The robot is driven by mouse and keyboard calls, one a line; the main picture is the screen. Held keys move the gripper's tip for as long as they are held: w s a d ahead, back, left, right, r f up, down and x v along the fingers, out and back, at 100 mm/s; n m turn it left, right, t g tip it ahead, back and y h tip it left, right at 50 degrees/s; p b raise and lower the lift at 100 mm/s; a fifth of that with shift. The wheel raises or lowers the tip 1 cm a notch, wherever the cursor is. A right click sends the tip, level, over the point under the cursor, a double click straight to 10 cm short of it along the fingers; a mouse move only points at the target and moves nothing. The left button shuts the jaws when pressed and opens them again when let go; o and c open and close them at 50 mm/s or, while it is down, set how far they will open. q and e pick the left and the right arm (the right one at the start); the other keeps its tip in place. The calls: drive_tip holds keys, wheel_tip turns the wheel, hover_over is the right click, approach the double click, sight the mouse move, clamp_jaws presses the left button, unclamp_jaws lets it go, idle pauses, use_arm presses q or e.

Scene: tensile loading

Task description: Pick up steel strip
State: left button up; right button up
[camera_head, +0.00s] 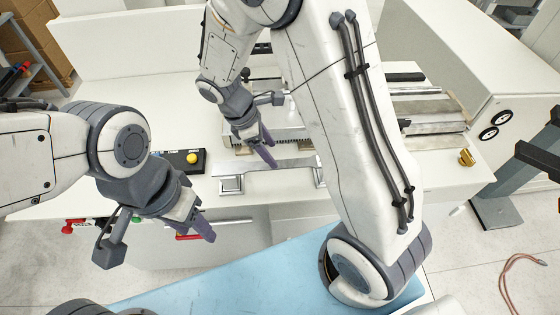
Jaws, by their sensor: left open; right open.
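A flat, pale metal strip (280,164), which looks like the steel strip, lies across two small metal blocks (231,184) near the front edge of the white bench. My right gripper (267,153) is open and points down at the strip's middle from above; I cannot tell whether its fingers touch it. My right arm covers the area around the strip's right end. My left gripper (200,222) is open and empty, in front of the bench and left of the strip.
A yellow button on a dark control box (186,160) stands on the bench left of the strip. A machine (430,112) with metal rails lies behind and right. A light blue surface (220,285) is in front. A reddish cable (507,275) lies on the floor.

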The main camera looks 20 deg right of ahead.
drive_tip(key=p+x, duration=0.1)
drive_tip(key=x, duration=0.3)
drive_tip(key=shift+a+f, duration=0.1)
clamp_jaws()
idle(1.3)
